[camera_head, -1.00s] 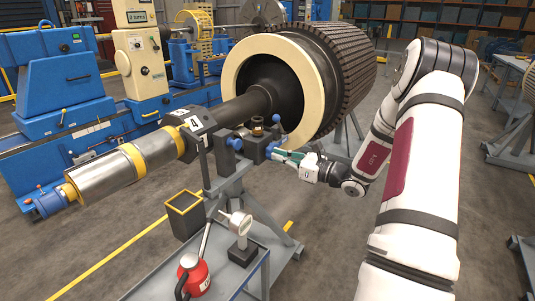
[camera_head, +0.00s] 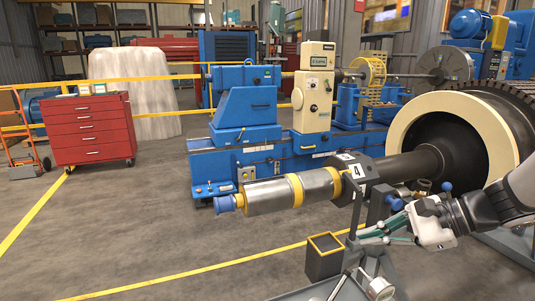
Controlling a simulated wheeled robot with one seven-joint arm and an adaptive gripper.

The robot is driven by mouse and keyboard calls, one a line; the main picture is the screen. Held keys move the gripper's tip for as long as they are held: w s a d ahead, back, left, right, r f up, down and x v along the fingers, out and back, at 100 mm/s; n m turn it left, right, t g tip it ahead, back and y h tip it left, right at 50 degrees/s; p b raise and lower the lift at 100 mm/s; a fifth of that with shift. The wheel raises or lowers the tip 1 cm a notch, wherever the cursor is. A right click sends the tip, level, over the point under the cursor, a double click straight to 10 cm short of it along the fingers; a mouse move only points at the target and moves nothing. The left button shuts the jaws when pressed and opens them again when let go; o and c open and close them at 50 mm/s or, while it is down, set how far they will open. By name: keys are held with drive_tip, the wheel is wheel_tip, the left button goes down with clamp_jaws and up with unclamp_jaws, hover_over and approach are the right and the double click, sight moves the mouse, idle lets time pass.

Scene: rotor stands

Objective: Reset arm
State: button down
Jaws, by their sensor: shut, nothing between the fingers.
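My gripper (camera_head: 372,236) is at the lower right, with its green-trimmed fingers pointing left. It is shut and holds nothing. It is in front of the rotor stand, just below the dark block marked 4. My arm comes in from the right edge. The rotor (camera_head: 420,164) lies with its shaft pointing left, ending in a silver sleeve (camera_head: 268,196) with yellow bands and a blue tip. Its cream ring (camera_head: 420,108) and dark slotted body are at the right, cut by the picture edge. I cannot tell whether the gripper touches the stand.
An open dark bin (camera_head: 323,262) with a yellow rim hangs below the shaft. A dial gauge (camera_head: 379,287) stands near the bottom edge. A blue lathe (camera_head: 236,160) is behind. A red drawer cabinet (camera_head: 90,130) stands at the left. The floor at lower left is clear.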

drive_tip(key=s+a+r+n+g+h, duration=0.1)
drive_tip(key=s+a+n+g+h, duration=0.1)
drive_tip(key=s+a+n, duration=0.3)
drive_tip(key=s+a+r+n+g+h, duration=0.1)
drive_tip(key=s+r+n+h, duration=0.15)
drive_tip(key=s, duration=0.45)
drive_tip(key=s+d+r+n+t+h, duration=0.1)
drive_tip(key=s+d+n+h, duration=0.1)
drive_tip(key=s+n, duration=0.2)
drive_tip(key=s+d+r+n+t+h+p, duration=0.1)
drive_tip(key=s+d+n+h, duration=0.1)
drive_tip(key=s, duration=0.4)
drive_tip(key=n+h, duration=0.1)
drive_tip(key=n, duration=0.1)
drive_tip(key=shift+r+n+h, duration=0.3)
drive_tip(key=shift+n+h, duration=0.05)
